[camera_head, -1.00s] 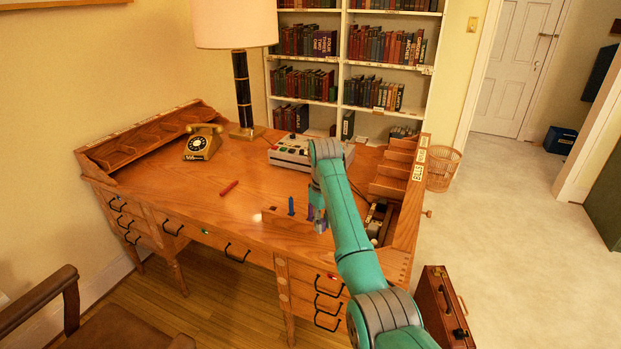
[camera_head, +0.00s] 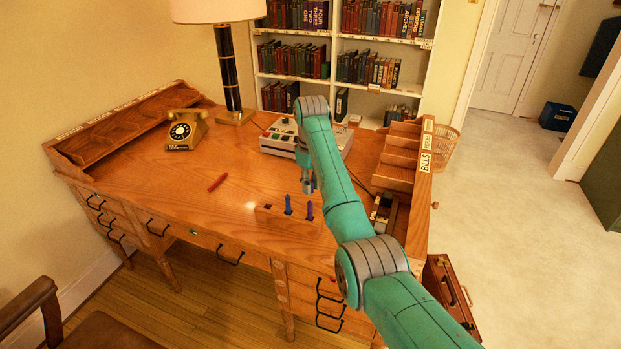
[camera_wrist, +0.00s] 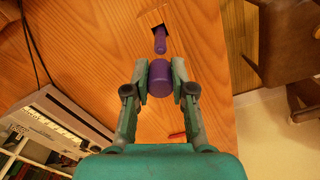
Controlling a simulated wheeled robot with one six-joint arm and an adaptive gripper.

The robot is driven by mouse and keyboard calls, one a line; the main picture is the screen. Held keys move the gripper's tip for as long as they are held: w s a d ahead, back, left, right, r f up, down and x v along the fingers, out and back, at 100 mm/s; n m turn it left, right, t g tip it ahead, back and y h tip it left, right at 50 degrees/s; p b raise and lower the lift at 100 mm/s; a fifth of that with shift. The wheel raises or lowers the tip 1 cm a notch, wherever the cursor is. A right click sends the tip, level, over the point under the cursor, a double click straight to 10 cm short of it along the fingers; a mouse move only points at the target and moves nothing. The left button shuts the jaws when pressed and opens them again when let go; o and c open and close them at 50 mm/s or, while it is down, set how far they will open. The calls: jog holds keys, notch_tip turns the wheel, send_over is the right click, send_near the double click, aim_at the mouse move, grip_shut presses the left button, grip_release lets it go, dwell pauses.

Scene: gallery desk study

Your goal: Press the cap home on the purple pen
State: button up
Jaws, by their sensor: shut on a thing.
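The purple pen (camera_head: 310,211) stands upright in a wooden block (camera_head: 270,216) near the desk's front edge, to the right of a blue pen (camera_head: 288,204). In the wrist view the purple pen (camera_wrist: 160,40) stands in a dark square hole. My gripper (camera_wrist: 160,80) is shut on a purple cap (camera_wrist: 160,77), its fingers on both sides. The cap is off the pen, with a small gap between them in the picture. In the head view my gripper (camera_head: 308,186) is above and behind the block; the cap is hard to make out there.
A red pen (camera_head: 217,182) lies on the desk (camera_head: 190,215) to the left. A grey box with buttons (camera_head: 277,139) stands behind the arm. A telephone (camera_head: 185,131) and a lamp (camera_head: 230,75) stand at the back left. Wooden pigeonholes (camera_head: 400,155) line the right side.

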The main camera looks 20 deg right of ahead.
jog(key=shift+f, duration=1.95)
jog(key=shift+s+f, duration=0.1)
jog(key=shift+f, duration=0.05)
dwell(0.8)
jog(key=o, duration=1.3)
jog(key=shift+r, duration=3.55)
jog(key=shift+c, duration=0.2)
grip_shut()
